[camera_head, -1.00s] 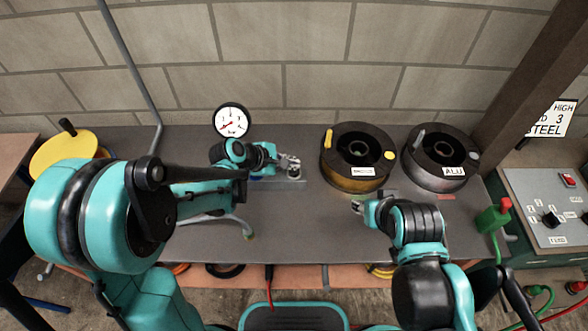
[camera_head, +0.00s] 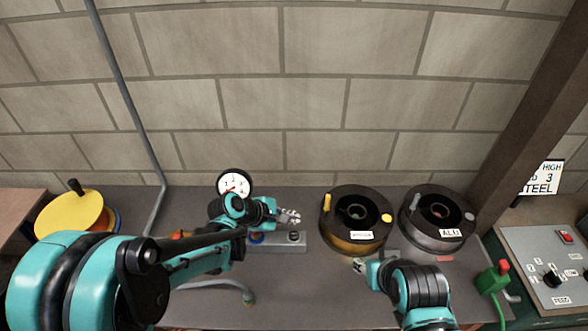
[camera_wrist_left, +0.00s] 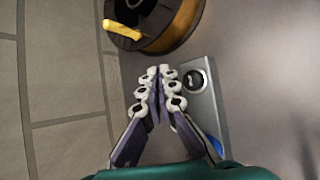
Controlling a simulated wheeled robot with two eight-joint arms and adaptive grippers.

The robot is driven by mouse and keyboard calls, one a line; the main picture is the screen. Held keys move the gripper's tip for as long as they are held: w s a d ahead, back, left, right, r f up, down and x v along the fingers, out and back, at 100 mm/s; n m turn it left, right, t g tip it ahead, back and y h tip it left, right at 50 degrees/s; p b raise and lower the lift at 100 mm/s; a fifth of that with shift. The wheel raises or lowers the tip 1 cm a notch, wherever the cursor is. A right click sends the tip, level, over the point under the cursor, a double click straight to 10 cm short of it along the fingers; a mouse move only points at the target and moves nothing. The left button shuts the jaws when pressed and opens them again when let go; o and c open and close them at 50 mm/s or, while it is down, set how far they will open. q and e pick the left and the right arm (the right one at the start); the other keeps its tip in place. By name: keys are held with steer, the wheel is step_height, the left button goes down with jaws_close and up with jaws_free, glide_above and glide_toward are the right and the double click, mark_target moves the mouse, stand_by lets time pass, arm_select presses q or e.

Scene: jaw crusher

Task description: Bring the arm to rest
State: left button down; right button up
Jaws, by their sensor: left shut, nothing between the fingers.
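My left gripper (camera_head: 296,217) is shut and empty. In the head view it appears just above and behind a small grey control box (camera_head: 270,248) on the table. The knob also shows in the head view (camera_head: 293,236), clear of the fingers. A blue button (camera_wrist_left: 216,145) on the box is partly hidden by the gripper. My right gripper (camera_head: 359,265) is over the table in front of the spools; its fingers are too small to judge.
A copper-coloured spool (camera_head: 356,242) and an ALU spool (camera_head: 436,226) stand to the right. A pressure gauge (camera_head: 234,184) stands behind the left gripper. A yellow crank wheel (camera_head: 68,215) is at far left, a control panel (camera_head: 545,262) at right. The brick wall bounds the back.

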arm_select(q)
steer(key=s+a+r+m+t+y, duration=0.1)
steer(key=s+a+r+m+y, duration=0.2)
steer(key=s+a+m, duration=0.5)
steer(key=s+a+r+m+y, duration=0.4)
steer(key=s+a+m, duration=0.4)
steer(key=s+a, duration=0.1)
steer(key=shift+s+r+t, duration=0.2)
steer(key=shift+s+t, duration=0.2)
steer(key=shift+s, duration=0.35)
stand_by(0.6)
